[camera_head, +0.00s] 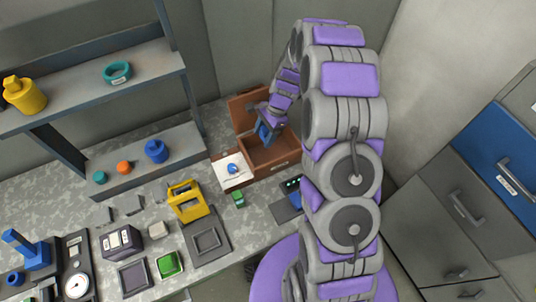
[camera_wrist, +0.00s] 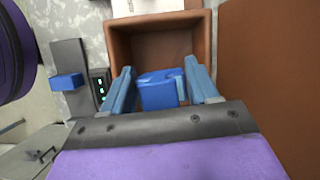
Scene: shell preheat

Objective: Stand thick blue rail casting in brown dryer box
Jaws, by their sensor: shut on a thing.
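The brown dryer box (camera_head: 277,158) stands open on the counter against the back wall, and it fills the middle of the wrist view (camera_wrist: 207,45). My gripper (camera_head: 265,132) is over the box opening. In the wrist view, my gripper (camera_wrist: 163,88) has its two blue-grey fingers on either side of a blue block-like casting (camera_wrist: 158,92). The gripper is shut on this casting and holds it at the near part of the box opening. I cannot tell whether the casting touches the box floor. The rest of the box interior looks empty.
A white panel (camera_head: 232,171) with a small blue part stands at the box's left. A dark device with green lights (camera_head: 291,184) is at its front right. A yellow frame (camera_head: 187,200) sits farther left. The box's brown lid (camera_wrist: 268,80) rises at the right.

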